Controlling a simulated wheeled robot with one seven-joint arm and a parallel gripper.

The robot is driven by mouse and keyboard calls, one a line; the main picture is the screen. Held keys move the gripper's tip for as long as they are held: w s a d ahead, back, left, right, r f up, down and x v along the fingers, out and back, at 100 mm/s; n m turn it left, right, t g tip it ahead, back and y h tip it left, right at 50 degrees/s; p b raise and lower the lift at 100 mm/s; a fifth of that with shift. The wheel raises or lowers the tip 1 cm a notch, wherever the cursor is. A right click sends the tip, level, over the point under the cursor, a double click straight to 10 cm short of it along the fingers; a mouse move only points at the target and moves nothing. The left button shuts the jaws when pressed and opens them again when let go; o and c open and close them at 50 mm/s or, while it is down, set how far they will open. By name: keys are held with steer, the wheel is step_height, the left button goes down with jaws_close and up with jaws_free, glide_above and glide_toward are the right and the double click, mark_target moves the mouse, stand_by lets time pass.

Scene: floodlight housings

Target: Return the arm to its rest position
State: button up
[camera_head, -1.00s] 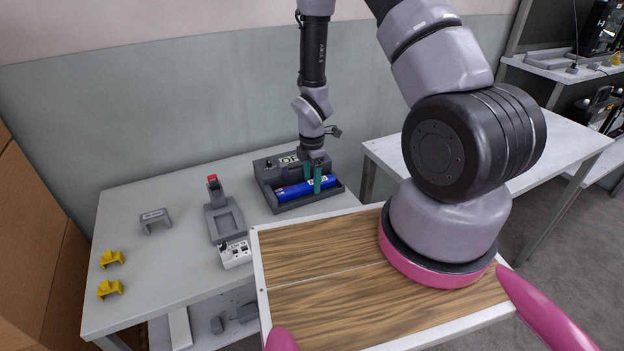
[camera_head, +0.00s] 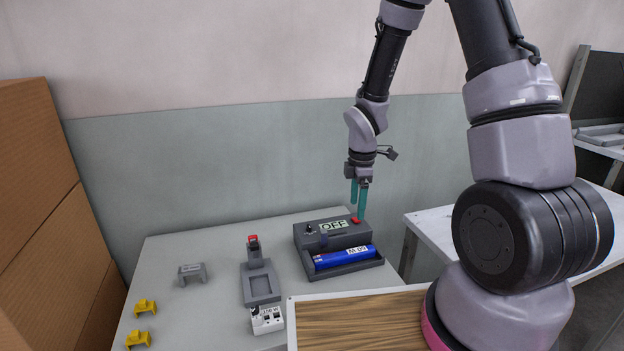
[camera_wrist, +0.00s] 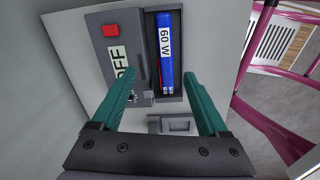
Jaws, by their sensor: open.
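My gripper (camera_head: 358,198) is raised above the back right of the grey work table, over the dark grey tester box (camera_head: 309,240). Its two teal fingers are apart with nothing between them; they also show open in the wrist view (camera_wrist: 165,92). In the wrist view the blue cylinder (camera_wrist: 165,50) lies beyond the fingertips.
A grey fixture with a red part (camera_head: 261,284), a white socket block (camera_head: 267,320), a grey bracket (camera_head: 192,272) and two yellow brackets (camera_head: 145,306) stand on the table (camera_head: 205,311). Cardboard boxes (camera_head: 45,200) rise at the left. A white table (camera_head: 432,226) stands at right.

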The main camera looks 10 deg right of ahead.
step_height(320, 180, up, 13)
steer(key=d+m+t, duration=0.2)
steer(key=d+m, duration=0.1)
steer(key=m, duration=0.3)
steer(key=s+d+r+m+t+y, duration=0.1)
steer(key=s+r+m+t, duration=0.1)
steer(key=s+r+m, duration=0.6)
steer(key=s+r+m+t+y, duration=0.1)
steer(key=s+r+m+t, duration=0.1)
steer(key=s+r+m, duration=0.6)
step_height(320, 180, up, 5)
steer(key=shift+s+d+t, duration=0.3)
steer(key=shift+s+d, duration=0.1)
